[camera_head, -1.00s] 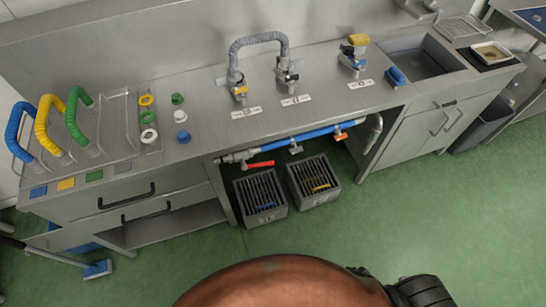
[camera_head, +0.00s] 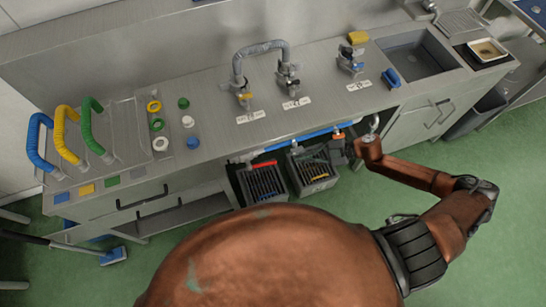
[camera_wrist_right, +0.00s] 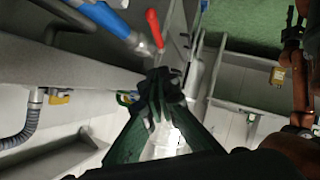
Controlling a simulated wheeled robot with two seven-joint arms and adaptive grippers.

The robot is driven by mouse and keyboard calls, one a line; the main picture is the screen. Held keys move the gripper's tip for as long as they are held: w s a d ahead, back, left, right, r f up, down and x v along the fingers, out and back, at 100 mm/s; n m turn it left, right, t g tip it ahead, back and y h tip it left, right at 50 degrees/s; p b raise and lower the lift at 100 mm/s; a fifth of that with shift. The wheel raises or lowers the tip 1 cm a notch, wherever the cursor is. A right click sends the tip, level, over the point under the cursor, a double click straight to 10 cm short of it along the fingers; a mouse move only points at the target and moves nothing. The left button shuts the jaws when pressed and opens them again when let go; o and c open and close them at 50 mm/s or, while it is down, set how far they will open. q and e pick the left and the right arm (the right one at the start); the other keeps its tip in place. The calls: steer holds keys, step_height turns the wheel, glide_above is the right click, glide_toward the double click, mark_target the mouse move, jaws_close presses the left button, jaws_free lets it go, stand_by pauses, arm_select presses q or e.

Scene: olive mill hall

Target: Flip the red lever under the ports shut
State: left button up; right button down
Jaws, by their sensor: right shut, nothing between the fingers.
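The red lever (camera_head: 264,163) sits under the counter in the head view, at the left end of the blue pipe (camera_head: 312,134), lying roughly along the pipe. A red lever (camera_wrist_right: 155,28) also shows in the right wrist view, beside a blue pipe (camera_wrist_right: 105,18). My right gripper (camera_head: 342,151) is under the counter near the pipe's right end, well to the right of the lever and apart from it. In the wrist view its dark fingers (camera_wrist_right: 162,88) are shut and empty.
Two grey slatted crates (camera_head: 262,185) (camera_head: 313,170) stand below the pipe. The counter's front edge overhangs the pipe. Taps (camera_head: 288,77) and a grey hose (camera_head: 262,48) stand on top. The green floor (camera_head: 500,210) is clear at right.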

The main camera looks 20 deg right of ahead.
glide_above(265, 164)
steer(key=s+d, duration=0.3)
steer(key=d, duration=0.1)
step_height(265, 164, down, 4)
arm_select(q)
steer(key=shift+s+f+b, duration=0.4)
steer(key=shift+f+b, duration=0.15)
arm_select(e)
steer(key=shift+w+a+f, duration=0.1)
steer(key=shift+w+f, duration=0.2)
steer(key=shift+f, duration=0.3)
steer(key=shift+w+a+f, duration=0.1)
steer(key=shift+w+f, duration=0.15)
steer(key=shift+f, duration=0.35)
steer(key=shift+w+f, duration=0.3)
steer(key=shift+f, duration=0.3)
arm_select(q)
steer(key=shift+f, duration=0.1)
arm_select(e)
steer(key=shift+f, duration=0.1)
